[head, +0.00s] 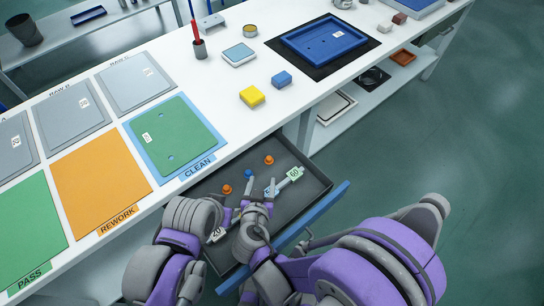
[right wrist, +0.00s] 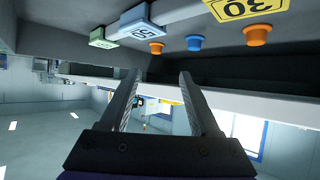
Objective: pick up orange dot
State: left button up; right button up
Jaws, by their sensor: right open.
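Two orange dots, shaped like small knobs, stand in the open grey drawer (head: 312,178). One orange dot (head: 227,189) is at the left and the other (head: 268,160) is farther back. A blue dot (head: 248,173) stands between them. My right gripper (head: 259,187) is open and empty over the drawer, just in front of the dots. In the right wrist view, the orange dots (right wrist: 157,47) and (right wrist: 257,33) and the blue dot (right wrist: 194,42) appear beyond the open fingers (right wrist: 160,76), not between them. My left gripper cannot be made out.
Numbered tags lie in the drawer, including a green one (head: 294,173) and a yellow one (right wrist: 240,8). The drawer's blue front (head: 325,207) is close by my right arm. The table above holds a yellow block (head: 252,96), a blue block (head: 281,79) and coloured mats.

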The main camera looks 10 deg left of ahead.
aim_at(269, 161)
jog(key=shift+d, duration=0.65)
jog(key=x, duration=1.2)
jog(key=shift+a, duration=0.25)
grip_shut()
jog(key=shift+s, duration=0.1)
